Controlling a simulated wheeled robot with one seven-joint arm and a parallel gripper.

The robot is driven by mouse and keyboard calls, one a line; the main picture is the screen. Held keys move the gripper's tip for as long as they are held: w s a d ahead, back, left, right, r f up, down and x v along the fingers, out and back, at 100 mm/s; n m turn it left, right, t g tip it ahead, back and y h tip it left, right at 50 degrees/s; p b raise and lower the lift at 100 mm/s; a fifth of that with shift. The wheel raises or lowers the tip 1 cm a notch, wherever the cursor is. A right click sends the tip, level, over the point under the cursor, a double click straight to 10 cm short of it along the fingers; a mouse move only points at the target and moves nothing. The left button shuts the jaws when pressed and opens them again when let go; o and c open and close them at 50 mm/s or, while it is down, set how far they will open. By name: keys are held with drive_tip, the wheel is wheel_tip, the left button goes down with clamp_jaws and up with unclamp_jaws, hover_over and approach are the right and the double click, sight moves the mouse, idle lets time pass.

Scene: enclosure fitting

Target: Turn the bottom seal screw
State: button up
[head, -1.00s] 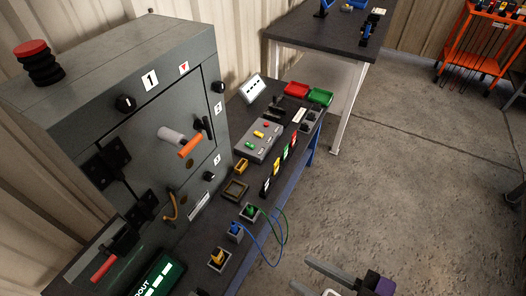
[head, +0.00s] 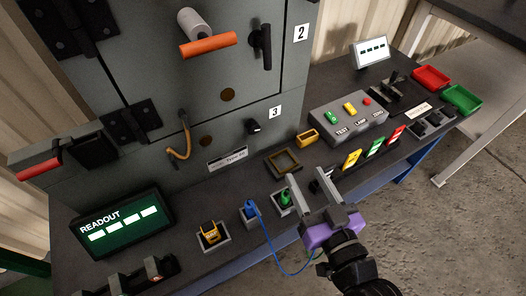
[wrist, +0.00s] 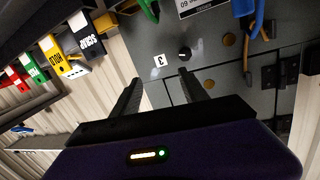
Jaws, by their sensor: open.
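The enclosure (head: 190,95) is a grey cabinet with a door. A small black screw knob (head: 253,126) sits low on its front, just below the white "3" label (head: 275,112); I take it as the bottom seal screw. It also shows as a black knob in the wrist view (wrist: 184,53), beside the upside-down "3". My gripper (head: 307,177) is open and empty, over the bench in front of the enclosure, below and right of the knob and apart from it. In the wrist view my fingers (wrist: 160,78) point toward the cabinet front, with the knob beyond the right fingertip.
On the bench are a readout box (head: 122,222), an orange plug (head: 211,233), blue (head: 249,210) and green plugs, an empty frame (head: 283,162) and a button panel (head: 348,115).

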sight(255, 129)
drive_tip(key=w+a+y+b, duration=0.1)
drive_tip(key=w+a, duration=0.3)
drive_tip(key=w+a+n+y+b, duration=0.1)
drive_tip(key=w+a, duration=0.2)
drive_tip(key=w, duration=0.1)
drive_tip(key=w+a+n+y+b, duration=0.1)
drive_tip(key=w+a+b, duration=0.1)
drive_tip(key=w+a, duration=0.2)
drive_tip(key=shift+a+r+g, duration=0.2)
drive_tip(key=shift+a+g, duration=0.1)
drive_tip(key=shift+a, duration=0.05)
clamp_jaws()
